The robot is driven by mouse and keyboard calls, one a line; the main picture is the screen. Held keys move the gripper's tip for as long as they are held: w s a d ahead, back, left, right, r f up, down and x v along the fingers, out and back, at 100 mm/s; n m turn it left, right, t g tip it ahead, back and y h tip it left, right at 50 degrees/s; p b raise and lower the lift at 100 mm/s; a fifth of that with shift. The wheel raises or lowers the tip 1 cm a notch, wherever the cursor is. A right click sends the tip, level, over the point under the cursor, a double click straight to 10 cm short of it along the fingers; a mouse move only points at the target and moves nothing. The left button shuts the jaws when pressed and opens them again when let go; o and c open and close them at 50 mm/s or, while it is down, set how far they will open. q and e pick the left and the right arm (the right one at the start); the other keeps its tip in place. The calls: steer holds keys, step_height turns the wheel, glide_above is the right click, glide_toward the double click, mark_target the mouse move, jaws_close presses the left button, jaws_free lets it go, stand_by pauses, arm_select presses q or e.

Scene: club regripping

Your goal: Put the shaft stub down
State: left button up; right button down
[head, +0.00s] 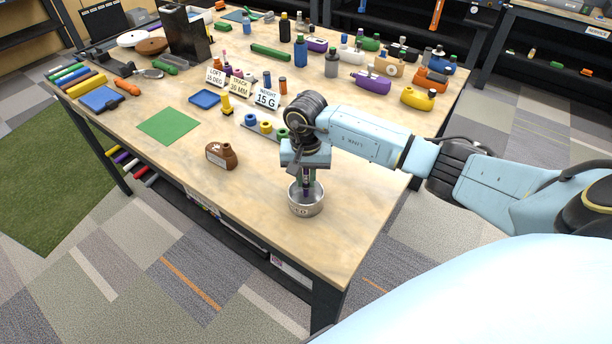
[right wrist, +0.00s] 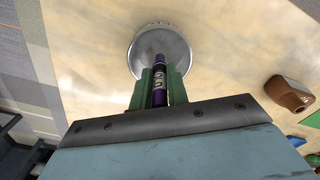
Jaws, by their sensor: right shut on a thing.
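My right gripper (head: 307,179) points down above a round metal bowl (head: 306,209) near the front edge of the table. It is shut on a dark purple shaft stub (right wrist: 159,92) with pale lettering. In the right wrist view the green fingers (right wrist: 160,78) clasp the stub from both sides, and the stub's end lies over the bowl (right wrist: 179,50). In the head view the stub's lower part is within the bowl's outline; I cannot tell whether it touches the bottom. My left gripper is not in view.
A brown club head (head: 221,156) stands left of the bowl on the wooden table (head: 250,225). A green mat (head: 168,125), a blue tray (head: 204,98), label cards and several coloured bottles and club heads lie farther back. The table in front of the brown head is bare.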

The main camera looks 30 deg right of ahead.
steer(key=c, duration=1.3)
jaws_free()
steer(key=shift+r, duration=0.15)
step_height(320, 180, up, 7)
steer(key=p, duration=0.4)
steer(key=shift+s+f, duration=0.1)
steer(key=shift+f, duration=0.1)
